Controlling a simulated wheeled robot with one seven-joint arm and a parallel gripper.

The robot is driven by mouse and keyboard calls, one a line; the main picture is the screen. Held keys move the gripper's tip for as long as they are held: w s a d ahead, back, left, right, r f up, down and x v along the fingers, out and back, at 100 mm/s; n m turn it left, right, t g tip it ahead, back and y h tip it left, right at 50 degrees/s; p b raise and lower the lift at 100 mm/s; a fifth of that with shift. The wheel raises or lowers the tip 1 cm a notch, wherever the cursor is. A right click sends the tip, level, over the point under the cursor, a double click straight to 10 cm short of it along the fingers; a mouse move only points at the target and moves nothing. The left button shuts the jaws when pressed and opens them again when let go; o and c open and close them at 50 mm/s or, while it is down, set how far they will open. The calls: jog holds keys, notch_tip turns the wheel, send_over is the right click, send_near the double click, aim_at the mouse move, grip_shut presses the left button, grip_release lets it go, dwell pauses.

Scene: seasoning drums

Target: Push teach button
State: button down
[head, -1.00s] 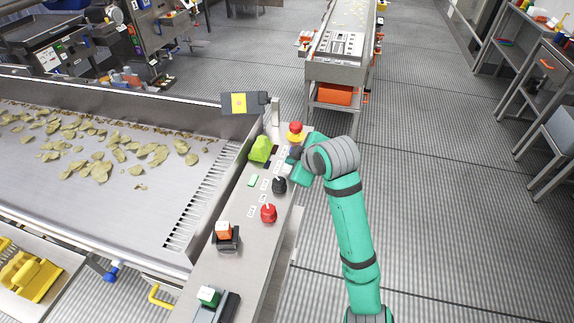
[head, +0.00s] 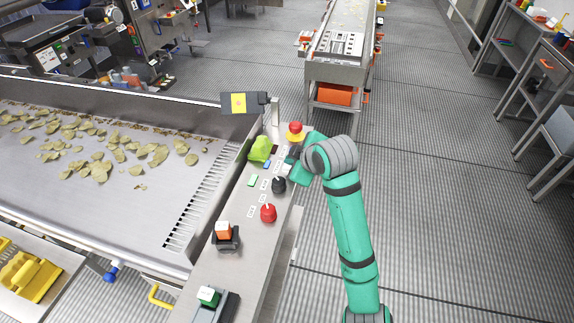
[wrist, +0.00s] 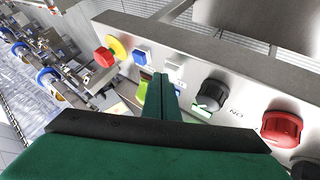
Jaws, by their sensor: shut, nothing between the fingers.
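My gripper (wrist: 161,88) is shut and empty in the wrist view, its green fingers over the control panel (head: 245,208). A blue button (wrist: 140,57) lies just left of the fingertips and a pale grey-white button (wrist: 174,67) just right of them. In the head view the blue button (head: 267,164) and the pale button (head: 287,168) sit near the panel's far end, beside my wrist. I cannot read which one is labelled teach. Contact between the fingertips and the panel cannot be told.
A red emergency stop (wrist: 105,57), a black knob (wrist: 211,94) and a red knob (wrist: 282,128) stand near the fingers. A yellow-green block (head: 260,149) stands on the panel. The chip conveyor (head: 150,205) is left; open floor lies right.

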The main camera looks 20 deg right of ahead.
aim_at(289, 168)
jog(key=shift+w+a+r, duration=0.1)
jog(key=shift+a+r, duration=0.15)
jog(key=shift+r, duration=0.3)
jog(key=shift+r, duration=2.5)
jog(key=shift+d, duration=0.1)
jog(key=shift+w, duration=0.1)
